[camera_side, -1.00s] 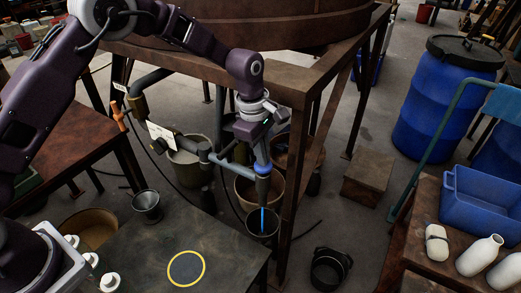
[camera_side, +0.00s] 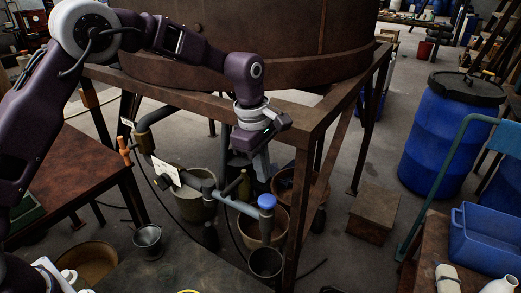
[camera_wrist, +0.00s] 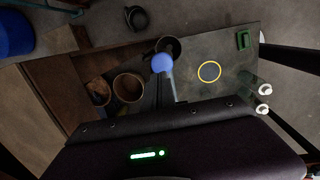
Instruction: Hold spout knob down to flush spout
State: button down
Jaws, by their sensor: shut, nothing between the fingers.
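The blue spout knob (camera_side: 266,201) caps the end of the grey spout pipe (camera_side: 236,204) under the large vat. It also shows in the wrist view (camera_wrist: 162,63). My gripper (camera_side: 264,174) is shut and empty, hanging above the knob with a visible gap, not touching it. A dark bucket (camera_side: 265,264) stands below the spout, and its opening shows in the wrist view (camera_wrist: 168,46). No stream is visible falling from the spout.
The rusty vat frame's leg (camera_side: 300,200) stands close to the right of the spout. Brown pots (camera_wrist: 128,87) sit behind it. An orange-handled valve (camera_side: 124,148) and a white tag (camera_side: 165,169) are on the pipework at left. A blue barrel (camera_side: 447,135) stands at right.

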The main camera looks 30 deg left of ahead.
notch_tip(320, 180, up, 7)
jog(key=shift+s+a+f, duration=0.2)
jog(key=shift+s+a, duration=0.05)
jog(key=s+a+r+m+t, duration=0.1)
jog(key=s+a+r+m, duration=0.4)
jog(key=s, duration=0.3)
jog(key=s+a+r+m+t, duration=0.1)
jog(key=s+a+r+m, duration=0.25)
jog(key=s+r, duration=0.4)
jog(key=s+f+m, duration=0.2)
jog(key=s+m, duration=0.1)
jog(key=s, duration=0.2)
jog(key=s+a+f+m+t, duration=0.1)
jog(key=s+f+m, duration=0.1)
jog(key=s, duration=0.4)
jog(key=s+a+f+m+t+y, duration=0.1)
jog(key=s+m, duration=0.3)
jog(key=s, duration=0.1)
jog(key=shift+s+a+f, duration=0.25)
jog(key=shift+s+f, duration=0.1)
jog(key=shift+f, duration=0.05)
